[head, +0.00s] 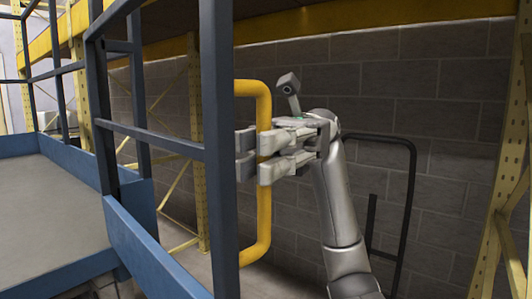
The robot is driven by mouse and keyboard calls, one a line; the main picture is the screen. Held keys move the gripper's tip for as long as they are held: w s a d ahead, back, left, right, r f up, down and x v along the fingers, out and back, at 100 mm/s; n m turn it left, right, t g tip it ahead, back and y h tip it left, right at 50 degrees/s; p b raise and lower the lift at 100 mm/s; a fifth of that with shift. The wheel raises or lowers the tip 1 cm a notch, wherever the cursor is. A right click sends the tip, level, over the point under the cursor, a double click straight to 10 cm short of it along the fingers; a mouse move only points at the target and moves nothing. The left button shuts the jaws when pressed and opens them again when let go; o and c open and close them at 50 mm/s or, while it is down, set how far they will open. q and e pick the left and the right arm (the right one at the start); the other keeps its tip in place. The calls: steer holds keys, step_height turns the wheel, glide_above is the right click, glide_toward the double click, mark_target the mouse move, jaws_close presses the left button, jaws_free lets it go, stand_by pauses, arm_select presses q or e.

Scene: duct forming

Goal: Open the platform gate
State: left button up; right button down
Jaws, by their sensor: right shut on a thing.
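The platform gate (215,130) is a dark blue-grey metal frame with upright posts and rails, standing at the edge of the platform. A yellow D-shaped handle (264,215) sticks out to the right from its nearest post. My right gripper (262,155) is shut on the upright bar of the handle, about midway up, with its fingers on both sides of the bar and their tips close to the post. The gate's hinge side and any latch cannot be made out. My left gripper is not in view.
The grey platform deck (50,205) with blue edging lies at left. A grey block wall (400,75) stands behind, with yellow rack uprights (505,200) at right. A black tubular frame (411,190) stands behind my right arm.

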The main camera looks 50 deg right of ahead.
steer(key=c, duration=1.5)
jaws_free()
steer(key=shift+w+a, duration=0.1)
steer(key=shift+o, duration=0.2)
steer(key=v, duration=1.2)
